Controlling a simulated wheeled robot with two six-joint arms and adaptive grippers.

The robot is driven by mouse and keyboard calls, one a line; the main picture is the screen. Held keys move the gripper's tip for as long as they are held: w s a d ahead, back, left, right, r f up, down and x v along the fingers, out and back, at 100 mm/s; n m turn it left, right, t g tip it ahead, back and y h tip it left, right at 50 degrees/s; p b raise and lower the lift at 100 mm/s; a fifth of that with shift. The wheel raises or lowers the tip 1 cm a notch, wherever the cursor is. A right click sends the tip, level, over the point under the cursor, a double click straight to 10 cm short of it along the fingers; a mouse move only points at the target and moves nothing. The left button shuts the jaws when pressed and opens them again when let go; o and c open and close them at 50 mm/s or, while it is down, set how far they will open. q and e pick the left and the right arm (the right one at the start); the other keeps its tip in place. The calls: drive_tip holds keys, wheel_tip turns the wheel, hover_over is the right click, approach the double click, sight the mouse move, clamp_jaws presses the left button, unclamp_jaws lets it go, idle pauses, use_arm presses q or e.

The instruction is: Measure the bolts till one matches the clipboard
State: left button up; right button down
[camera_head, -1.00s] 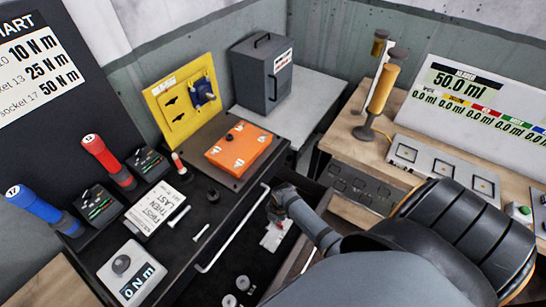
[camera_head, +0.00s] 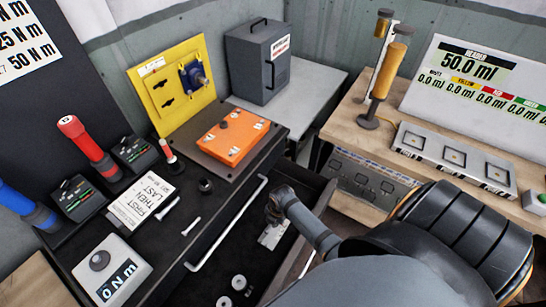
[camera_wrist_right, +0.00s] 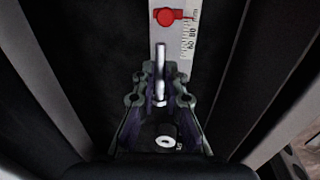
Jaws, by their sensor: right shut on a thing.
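My right gripper (camera_wrist_right: 160,98) is shut on a pale metal bolt (camera_wrist_right: 161,62), whose shaft points up the right wrist view. Beyond it is a white measuring scale (camera_wrist_right: 188,45) with black marks and a red knob (camera_wrist_right: 168,16); I cannot tell whether the bolt touches it. In the head view the right gripper (camera_head: 274,212) is over the open black drawer, just above the white scale (camera_head: 270,237). Two bolts, a larger one (camera_head: 167,208) and a smaller one (camera_head: 191,226), lie on the bench beside a white card (camera_head: 145,200) reading "FIRST THEN LAST". My left gripper is not in view.
Several pale round pieces (camera_head: 238,283) lie in the drawer. A grey cabinet (camera_head: 259,60) is behind. The right bench holds a dispenser and a 50.0 ml board (camera_head: 470,75).

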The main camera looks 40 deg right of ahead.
sight(272, 231)
wheel_tip(272, 231, down, 3)
drive_tip(key=shift+f+b, duration=0.2)
drive_tip(key=shift+b, duration=1.05)
drive_tip(key=shift+f+b, duration=0.95)
drive_tip(key=shift+f, duration=0.7)
drive_tip(key=c, duration=1.3)
unclamp_jaws()
drive_tip(key=shift+c, duration=0.2)
drive_tip(key=shift+r, duration=0.1)
wheel_tip(272, 231, up, 12)
drive_tip(key=s, duration=0.1)
drive_tip(key=shift+s+d, duration=0.35)
